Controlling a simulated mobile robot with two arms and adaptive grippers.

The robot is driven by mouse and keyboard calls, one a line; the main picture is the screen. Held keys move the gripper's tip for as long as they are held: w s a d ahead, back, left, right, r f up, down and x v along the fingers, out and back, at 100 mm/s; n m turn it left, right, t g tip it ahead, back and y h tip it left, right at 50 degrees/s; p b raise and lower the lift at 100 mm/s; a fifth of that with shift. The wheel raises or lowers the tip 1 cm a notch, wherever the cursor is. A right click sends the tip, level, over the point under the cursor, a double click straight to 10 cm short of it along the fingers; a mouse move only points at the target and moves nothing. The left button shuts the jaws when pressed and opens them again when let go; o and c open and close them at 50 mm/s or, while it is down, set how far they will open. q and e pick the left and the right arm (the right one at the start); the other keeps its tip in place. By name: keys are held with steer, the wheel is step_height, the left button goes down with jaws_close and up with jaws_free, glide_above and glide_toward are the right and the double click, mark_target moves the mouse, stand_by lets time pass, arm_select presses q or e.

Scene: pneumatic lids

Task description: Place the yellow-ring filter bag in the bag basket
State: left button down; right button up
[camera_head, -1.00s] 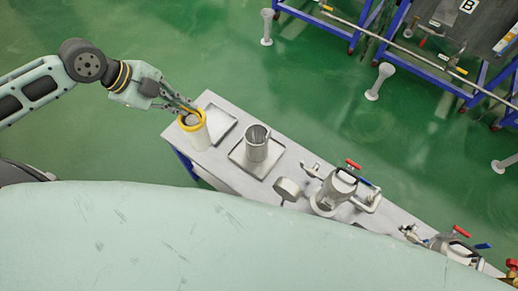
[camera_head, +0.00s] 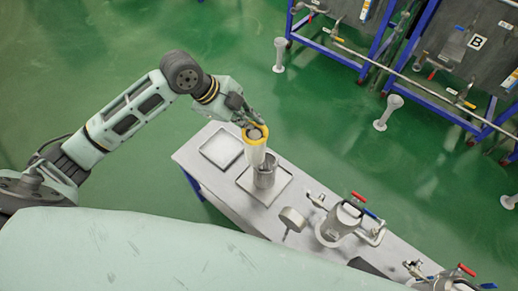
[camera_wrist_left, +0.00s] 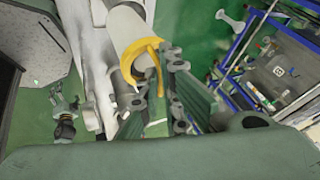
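The filter bag (camera_head: 255,153) is a white, upright tube with a yellow ring (camera_head: 264,138) at its top. My left gripper (camera_head: 253,126) is shut on the ring's rim. In the left wrist view, the yellow ring (camera_wrist_left: 128,63) and the white bag (camera_wrist_left: 125,24) show beside the fingers (camera_wrist_left: 160,85). The bag basket (camera_head: 265,177) is a grey metal cylinder standing on a square tray (camera_head: 284,187). The bag's lower end overlaps the basket's upper left edge in the head view; I cannot tell whether it is above, beside or inside it.
An empty square tray (camera_head: 221,147) lies at the bench's left end. A round lid-like metal part (camera_head: 293,218) and a metal housing with a red-handled valve (camera_head: 338,226) stand right of the basket. Blue-framed racks (camera_head: 425,75) stand at the back right.

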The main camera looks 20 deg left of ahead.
arm_select(q)
steer(key=w+d, duration=0.2)
steer(key=d, duration=0.1)
steer(key=shift+d+r+p, duration=0.1)
steer(key=shift+r+p, duration=0.1)
steer(key=shift+p, duration=0.15)
steer(key=f, duration=0.8)
steer(key=f+p, duration=0.1)
steer(key=f, duration=0.4)
steer(key=shift+s+a+f, duration=0.1)
steer(key=shift+a, duration=0.15)
step_height(320, 180, down, 5)
steer(key=shift+f, duration=0.1)
steer(key=c, duration=2.4)
jaws_free()
steer(key=shift+f, duration=0.1)
steer(key=o, duration=0.4)
